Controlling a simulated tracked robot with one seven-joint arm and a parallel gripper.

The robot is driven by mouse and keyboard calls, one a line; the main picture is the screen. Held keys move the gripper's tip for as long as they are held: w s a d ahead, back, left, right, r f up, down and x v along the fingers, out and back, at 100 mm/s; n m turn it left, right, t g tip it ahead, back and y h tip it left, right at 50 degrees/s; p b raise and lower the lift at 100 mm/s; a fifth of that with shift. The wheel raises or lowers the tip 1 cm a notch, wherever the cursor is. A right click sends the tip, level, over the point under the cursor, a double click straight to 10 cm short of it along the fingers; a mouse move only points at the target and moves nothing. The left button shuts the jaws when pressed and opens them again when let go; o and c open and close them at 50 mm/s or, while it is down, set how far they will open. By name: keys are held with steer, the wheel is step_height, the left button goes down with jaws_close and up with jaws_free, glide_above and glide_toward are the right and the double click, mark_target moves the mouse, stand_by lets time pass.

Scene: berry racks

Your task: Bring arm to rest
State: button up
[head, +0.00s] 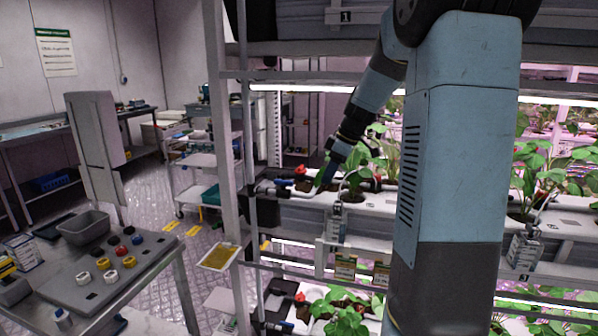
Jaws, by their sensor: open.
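My arm reaches down and to the left from the top of the picture, in front of the berry rack (221,130). My gripper (325,178) is at its lower end, small and dark. It is open and sits over the left end of the upper white growing trough (300,197), close to the leaves of a green plant (362,158). I cannot tell whether it touches the leaves. Nothing shows held in it. A red valve handle (300,170) is just left of it.
A lower tier holds more plants (345,318). At lower left, a grey table (150,262) bears a grey bin (84,227) and several coloured caps (129,262). A white cart (200,160) stands behind, with open floor (150,205) around it. My large blue-grey arm link hides part of the rack.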

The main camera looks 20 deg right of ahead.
steer(key=s+a+r+m+h, duration=0.2)
steer(key=s+a+r+m, duration=0.35)
steer(key=s+a, duration=0.6)
steer(key=s+a+m+t+h, duration=0.1)
steer(key=s+m+t, duration=0.2)
steer(key=s, duration=1.5)
steer(key=shift+a+m+h, duration=0.2)
steer(key=shift+m+h, duration=0.1)
steer(key=shift+m, duration=0.95)
steer(key=shift+f, duration=0.1)
